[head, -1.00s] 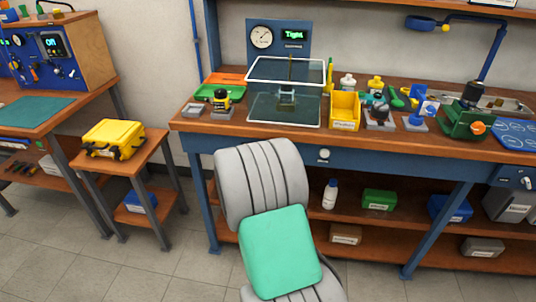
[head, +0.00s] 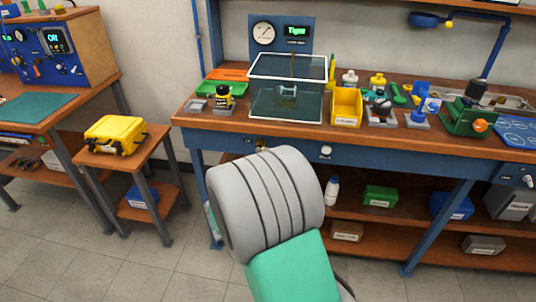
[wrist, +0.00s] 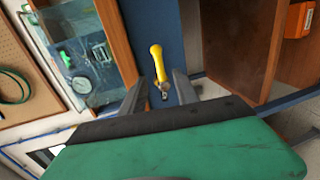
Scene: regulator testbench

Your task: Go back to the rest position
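My gripper (wrist: 161,78) shows in the wrist view with its two dark fingers spread apart. A valve with a yellow handle (wrist: 157,58) on the blue front of the bench shows beyond the fingertips, in line with the gap between them. I see nothing gripped. In the head view the gripper is hidden behind my grey and green arm, which is in front of the bench. A small yellow part (head: 262,144) shows on the bench front just above my arm.
The workbench (head: 420,150) holds a glass-walled tank (head: 288,104), a yellow bin (head: 346,107) and a green device (head: 468,117). A yellow case (head: 114,135) sits on a small stand at the left. The floor (head: 110,265) at the front left is clear.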

